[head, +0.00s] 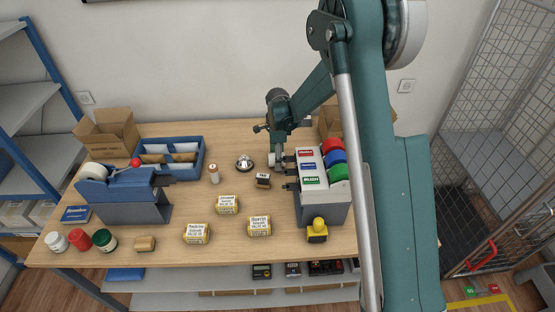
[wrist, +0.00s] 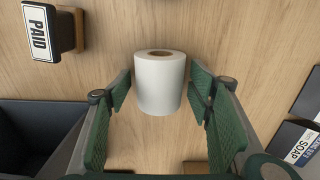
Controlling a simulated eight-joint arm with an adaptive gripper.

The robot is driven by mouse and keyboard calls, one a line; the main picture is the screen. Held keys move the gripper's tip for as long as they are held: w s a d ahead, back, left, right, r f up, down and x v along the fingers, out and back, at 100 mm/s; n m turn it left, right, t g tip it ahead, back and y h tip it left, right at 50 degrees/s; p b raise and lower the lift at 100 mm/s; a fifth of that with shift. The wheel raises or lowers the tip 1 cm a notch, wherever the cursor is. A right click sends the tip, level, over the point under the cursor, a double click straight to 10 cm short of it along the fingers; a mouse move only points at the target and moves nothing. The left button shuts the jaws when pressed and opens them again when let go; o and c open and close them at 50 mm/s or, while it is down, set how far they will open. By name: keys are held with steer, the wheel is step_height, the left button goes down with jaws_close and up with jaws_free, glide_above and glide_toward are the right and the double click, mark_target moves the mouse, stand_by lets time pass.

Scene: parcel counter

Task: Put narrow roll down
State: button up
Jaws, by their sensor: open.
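The narrow roll is a plain white roll (wrist: 160,88) with a brown core in the wrist view. It stands upright, and wood counter shows around it. My gripper (wrist: 161,90) is open, with one green finger on each side of the roll. The fingertips are close to its sides, and I cannot tell whether either touches. In the head view my gripper (head: 278,160) is low over the counter, left of the grey unit with coloured labels. The roll is hard to make out there among the gripper parts.
A PAID stamp (wrist: 38,30) lies near the roll. The grey unit (head: 325,208) stands close right.

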step_height(320, 180, up, 12)
steer(key=shift+f, duration=0.25)
stand_by(0.3)
stand_by(0.6)
steer(key=shift+s+r, duration=0.1)
steer(key=shift+s+d+r, duration=0.1)
steer(key=shift+r, duration=0.05)
steer(key=s+d+r+n+t, duration=0.2)
steer(key=s+d+r+n, duration=0.25)
steer(key=s+r, duration=0.5)
steer(key=s+d+r+n+t, duration=0.1)
steer(key=s+d+r+n, duration=0.35)
steer(key=s+r, duration=0.5)
steer(key=s+d+n+t, duration=0.2)
steer(key=s+d+n, duration=0.1)
steer(key=s, duration=0.9)
steer(key=s+d+f+n+t, duration=0.1)
steer(key=s+d+n, duration=0.3)
steer(key=s, duration=0.8)
steer(key=shift+n+t, duration=0.6)
steer(key=shift+n, duration=0.4)
